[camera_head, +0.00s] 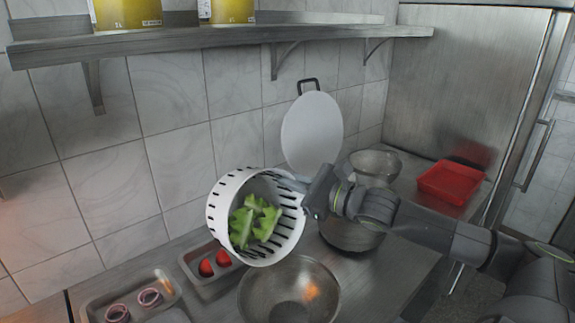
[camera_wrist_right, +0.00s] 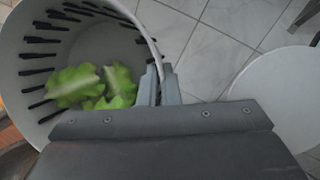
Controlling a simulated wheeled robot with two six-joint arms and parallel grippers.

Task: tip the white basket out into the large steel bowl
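The white basket (camera_head: 217,208) is slotted and holds green lettuce leaves (camera_head: 254,220). The bowl stands on the counter and looks empty. My right gripper (camera_head: 290,184) is shut on the basket's rim at its right side. In the right wrist view, the fingers (camera_wrist_right: 160,85) pinch the basket wall, and the lettuce (camera_wrist_right: 90,85) lies inside the basket. My left gripper is not in view.
Steel trays hold red tomatoes (camera_head: 214,264) and onion rings (camera_head: 150,297) left of the bowl. A pot (camera_head: 350,236), a white round lid (camera_head: 311,130), a glass-like bowl (camera_head: 376,163) and a red tray (camera_head: 450,182) stand to the right. A shelf (camera_head: 200,42) runs above.

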